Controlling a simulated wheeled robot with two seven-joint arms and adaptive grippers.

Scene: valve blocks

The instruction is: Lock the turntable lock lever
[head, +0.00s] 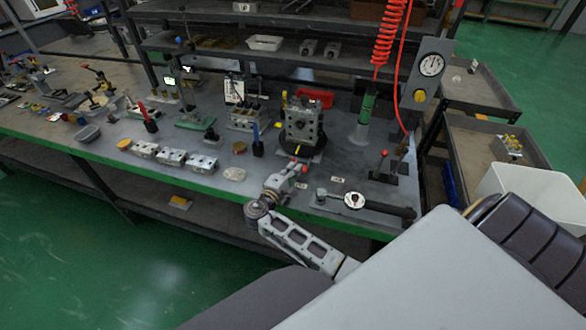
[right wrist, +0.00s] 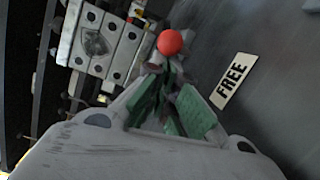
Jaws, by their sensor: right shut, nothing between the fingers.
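The turntable (head: 313,157) is a dark base at the bench front, under a grey valve block (head: 301,122). In the right wrist view the valve block (right wrist: 95,42) is at upper left. The lock lever shows as a red ball knob (head: 304,169) at the turntable's front; the same knob (right wrist: 170,42) is just beyond my fingertips in the right wrist view. My right gripper (head: 292,174) is shut and empty, right beside the knob. Whether it touches the knob I cannot tell. A white FREE label (right wrist: 232,80) lies right of the knob. The lever's arm is mostly hidden. My left gripper is not in view.
Another red-knobbed lever (head: 384,153) stands on a dark fixture to the right. A round gauge tool (head: 354,200) lies near the front edge. A red coiled hose (head: 388,35) hangs behind.

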